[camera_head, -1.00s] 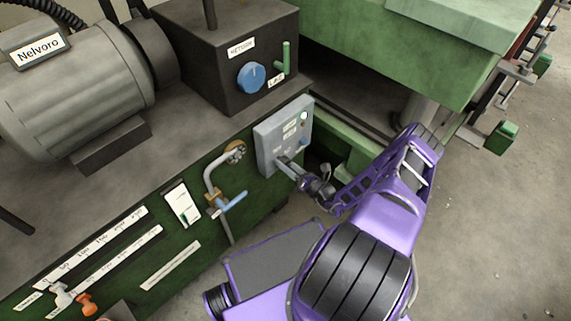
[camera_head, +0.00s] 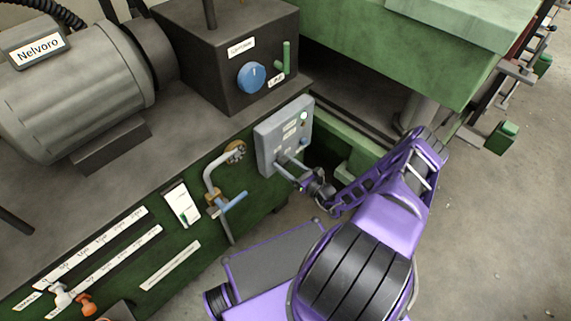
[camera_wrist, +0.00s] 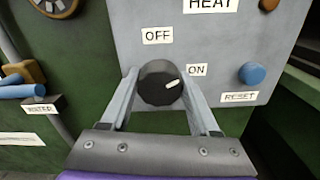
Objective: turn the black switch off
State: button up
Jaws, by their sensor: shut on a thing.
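The black switch (camera_wrist: 158,84) is a round knob on a grey panel (camera_wrist: 235,45) marked HEAT. Its white pointer mark is toward the right, near the ON label (camera_wrist: 197,70). The OFF label (camera_wrist: 157,36) is above the knob. My gripper (camera_wrist: 160,88) is shut on the knob, with one finger on its left side and one on its right. In the head view my gripper (camera_head: 290,168) is at the lower part of the grey panel (camera_head: 268,150), and the knob is mostly hidden there.
A blue RESET button (camera_wrist: 252,73) is right of the knob. A blue-handled WATER valve (camera_head: 234,201) on a pipe is left of the panel. A blue dial (camera_head: 251,77) is on the dark box above.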

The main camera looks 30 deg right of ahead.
jog(key=n+p, duration=0.1)
jog(key=n, duration=0.5)
jog(key=shift+n, duration=0.3)
jog(key=n+p, duration=0.1)
jog(key=n, duration=0.4)
jog(key=shift+n, duration=0.3)
jog(key=o, duration=1.4)
jog(key=shift+s, duration=0.1)
jog(key=v, duration=1.7)
jog(key=shift+s, duration=0.15)
jog(key=shift+p, duration=0.3)
